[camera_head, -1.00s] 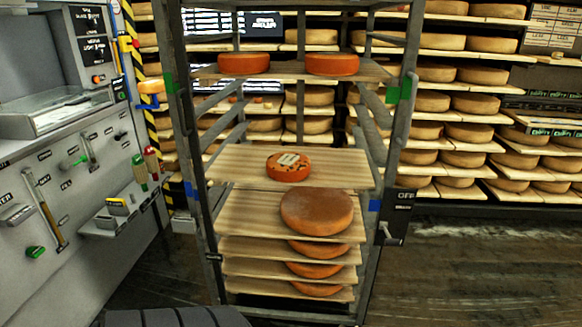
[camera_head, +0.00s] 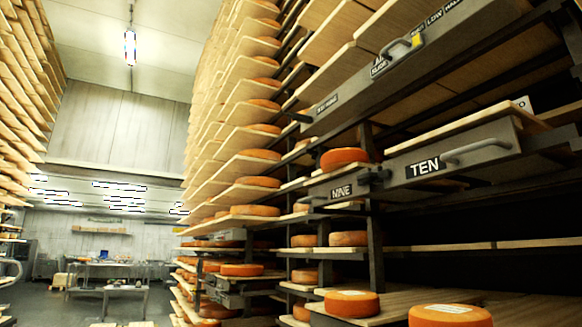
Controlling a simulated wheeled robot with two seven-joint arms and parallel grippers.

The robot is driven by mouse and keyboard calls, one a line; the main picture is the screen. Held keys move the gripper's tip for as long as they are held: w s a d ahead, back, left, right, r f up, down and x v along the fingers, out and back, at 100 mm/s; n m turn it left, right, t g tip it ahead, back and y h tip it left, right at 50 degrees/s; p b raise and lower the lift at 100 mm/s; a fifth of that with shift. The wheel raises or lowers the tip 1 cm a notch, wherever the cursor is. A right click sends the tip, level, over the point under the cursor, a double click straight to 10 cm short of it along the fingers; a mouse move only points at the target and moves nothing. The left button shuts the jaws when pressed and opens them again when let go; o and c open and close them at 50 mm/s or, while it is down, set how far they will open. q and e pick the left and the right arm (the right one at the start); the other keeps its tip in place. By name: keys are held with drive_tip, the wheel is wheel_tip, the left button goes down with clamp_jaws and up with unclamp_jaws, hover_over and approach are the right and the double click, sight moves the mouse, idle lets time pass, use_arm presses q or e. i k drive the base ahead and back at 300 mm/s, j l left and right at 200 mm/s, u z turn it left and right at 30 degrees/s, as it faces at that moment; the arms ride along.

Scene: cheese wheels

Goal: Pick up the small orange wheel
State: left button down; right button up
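Several orange cheese wheels show, and I cannot tell which one is the small orange wheel. One orange wheel (camera_head: 345,158) sits on a shelf just above the drawer marked NINE. A wheel with a pale label on top (camera_head: 352,306) lies on a board at the lower middle. Another labelled wheel (camera_head: 450,318) lies to its right, cut off by the bottom edge. Smaller-looking wheels (camera_head: 349,239) sit on a board behind. Neither of my grippers is in view.
A tall rack of boards with wheels (camera_head: 238,168) rises at the middle. Grey handled fronts marked NINE (camera_head: 341,191) and TEN (camera_head: 425,169) jut out at right. Another rack (camera_head: 28,85) stands at far left. Open floor and a metal table (camera_head: 108,272) lie beyond.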

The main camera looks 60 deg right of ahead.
sight(332, 161)
drive_tip(key=z, duration=1.55)
drive_tip(key=u, duration=3.2)
drive_tip(key=z, duration=3.9)
